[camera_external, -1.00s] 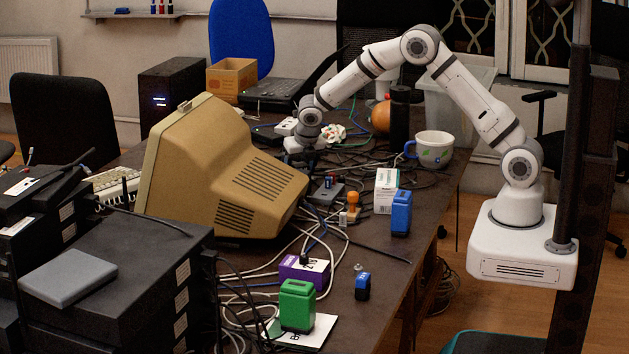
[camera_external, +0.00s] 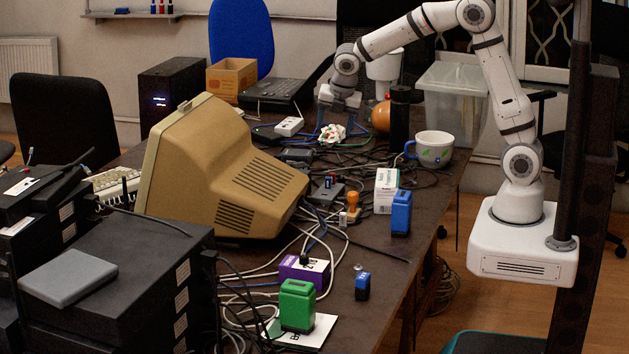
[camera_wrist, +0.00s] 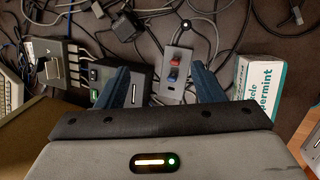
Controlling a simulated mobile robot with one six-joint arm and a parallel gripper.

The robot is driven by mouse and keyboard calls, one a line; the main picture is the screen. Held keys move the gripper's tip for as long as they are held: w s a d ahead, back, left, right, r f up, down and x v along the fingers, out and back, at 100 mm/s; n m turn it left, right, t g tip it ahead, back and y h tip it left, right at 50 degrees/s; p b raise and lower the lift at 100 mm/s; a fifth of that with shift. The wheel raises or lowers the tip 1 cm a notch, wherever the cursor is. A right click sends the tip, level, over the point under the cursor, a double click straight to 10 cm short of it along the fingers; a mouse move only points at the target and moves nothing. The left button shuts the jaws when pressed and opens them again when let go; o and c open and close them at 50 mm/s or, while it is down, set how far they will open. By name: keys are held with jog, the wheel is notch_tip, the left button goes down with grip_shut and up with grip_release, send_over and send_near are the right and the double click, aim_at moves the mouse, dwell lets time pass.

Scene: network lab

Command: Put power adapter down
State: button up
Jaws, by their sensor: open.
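A dark block (camera_external: 295,155) that looks like the power adapter lies among cables behind the beige monitor's right side. A black block with a cable in the wrist view (camera_wrist: 125,24) is likely the same one, but I cannot be sure. My gripper (camera_external: 340,104) is above the far part of the table, apart from the block. In the wrist view its blue fingers (camera_wrist: 160,86) stand wide apart with nothing held between them.
The beige monitor (camera_external: 222,175) stands left of the cables. A white socket block (camera_external: 289,126), crumpled paper (camera_external: 332,133), a black bottle (camera_external: 399,118) and a mug (camera_external: 434,149) stand nearby. A tea box (camera_external: 387,190) is at right. Cables cover the middle; the table's right edge is close.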

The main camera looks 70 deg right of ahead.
jog(key=s+a+r+m+y, duration=0.1)
jog(key=s+a+m, duration=0.1)
jog(key=s+m, duration=0.8)
jog(key=s+a+r+m+y, duration=0.1)
jog(key=s+m, duration=0.9)
jog(key=s, duration=0.8)
jog(key=shift+s+a+g, duration=0.3)
jog(key=shift+a, duration=0.1)
